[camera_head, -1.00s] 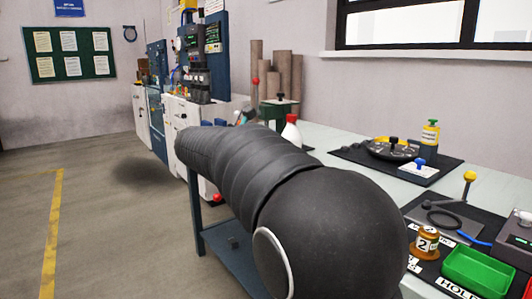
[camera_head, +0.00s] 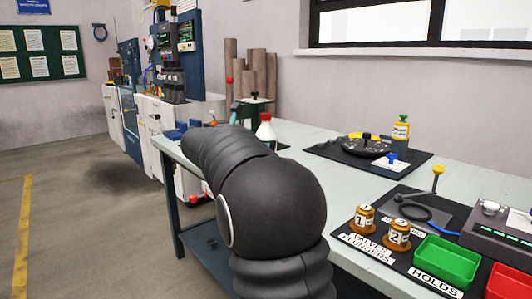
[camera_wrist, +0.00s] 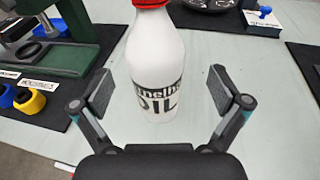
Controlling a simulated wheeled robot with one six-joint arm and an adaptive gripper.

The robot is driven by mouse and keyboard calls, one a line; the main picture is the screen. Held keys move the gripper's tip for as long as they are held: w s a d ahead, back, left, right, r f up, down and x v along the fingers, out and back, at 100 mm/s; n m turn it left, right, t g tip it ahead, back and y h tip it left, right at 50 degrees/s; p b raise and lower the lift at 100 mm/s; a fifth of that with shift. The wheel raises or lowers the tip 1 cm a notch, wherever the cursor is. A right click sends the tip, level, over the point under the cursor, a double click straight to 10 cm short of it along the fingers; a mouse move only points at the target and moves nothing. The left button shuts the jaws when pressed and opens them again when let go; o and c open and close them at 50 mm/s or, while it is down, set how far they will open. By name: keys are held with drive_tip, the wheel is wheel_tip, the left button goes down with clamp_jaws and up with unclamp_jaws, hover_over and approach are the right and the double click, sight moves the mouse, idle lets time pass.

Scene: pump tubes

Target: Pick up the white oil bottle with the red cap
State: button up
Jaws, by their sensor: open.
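The white oil bottle (camera_wrist: 157,70) with a red cap (camera_wrist: 151,3) stands upright on the table in the wrist view, its label reading OIL. My gripper (camera_wrist: 165,93) is open, with one finger on each side of the bottle and visible gaps to both. My gripper is hidden behind my arm there.
A green press (camera_wrist: 55,55) on a black mat stands left of the bottle, with yellow and blue rings. Green bin (camera_head: 440,261) and red bin (camera_head: 508,282) sit nearer.

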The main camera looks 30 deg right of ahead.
drive_tip(key=x, duration=0.4)
drive_tip(key=shift+w+d+f, duration=0.1)
drive_tip(key=shift+w+d, duration=0.15)
drive_tip(key=shift+w, duration=0.15)
drive_tip(key=c, duration=1.6)
drive_tip(key=shift+c, duration=0.2)
